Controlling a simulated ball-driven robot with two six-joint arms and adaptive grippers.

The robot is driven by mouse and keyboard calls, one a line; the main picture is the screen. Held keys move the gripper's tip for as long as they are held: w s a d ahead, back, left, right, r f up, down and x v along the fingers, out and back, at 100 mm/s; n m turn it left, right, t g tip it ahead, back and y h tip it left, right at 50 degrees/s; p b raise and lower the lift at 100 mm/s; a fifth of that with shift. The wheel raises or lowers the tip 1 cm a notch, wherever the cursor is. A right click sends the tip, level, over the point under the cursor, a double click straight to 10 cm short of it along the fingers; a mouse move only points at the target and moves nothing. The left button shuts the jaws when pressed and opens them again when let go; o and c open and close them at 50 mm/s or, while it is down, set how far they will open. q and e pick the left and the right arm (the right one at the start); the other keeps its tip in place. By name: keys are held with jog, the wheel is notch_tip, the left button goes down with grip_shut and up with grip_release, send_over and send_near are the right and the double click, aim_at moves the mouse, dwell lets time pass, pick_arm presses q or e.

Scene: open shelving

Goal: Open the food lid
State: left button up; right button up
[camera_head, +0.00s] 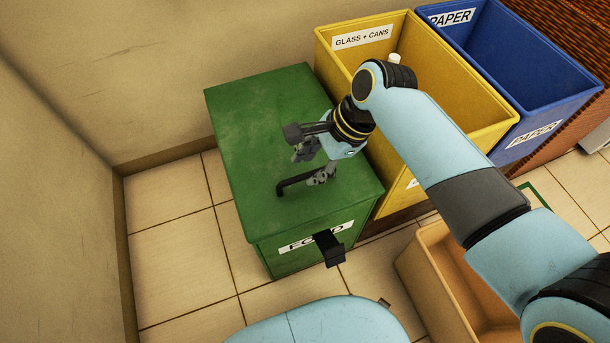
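The green food bin (310,254) stands at the left of the row, with a white label partly hidden by a black tab (330,248) on its front. Its flat green lid (262,115) is down. A black bar handle (295,184) sits on the lid towards its front edge. My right gripper (310,164) is over the lid at the handle, its fingers spread apart. One finger is close to the handle's right part; I cannot tell whether it touches. My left gripper is out of view.
A yellow glass and cans bin (455,85) stands open right of the green bin, with a small white item inside. A blue paper bin (540,75) stands beyond it. An open orange-tan box (425,275) is in front. Walls close in behind and left; tiled floor is clear at left.

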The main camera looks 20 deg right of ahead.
aim_at(300, 178)
jog(key=shift+b+x, duration=0.6)
jog(key=shift+x, duration=1.25)
grip_shut()
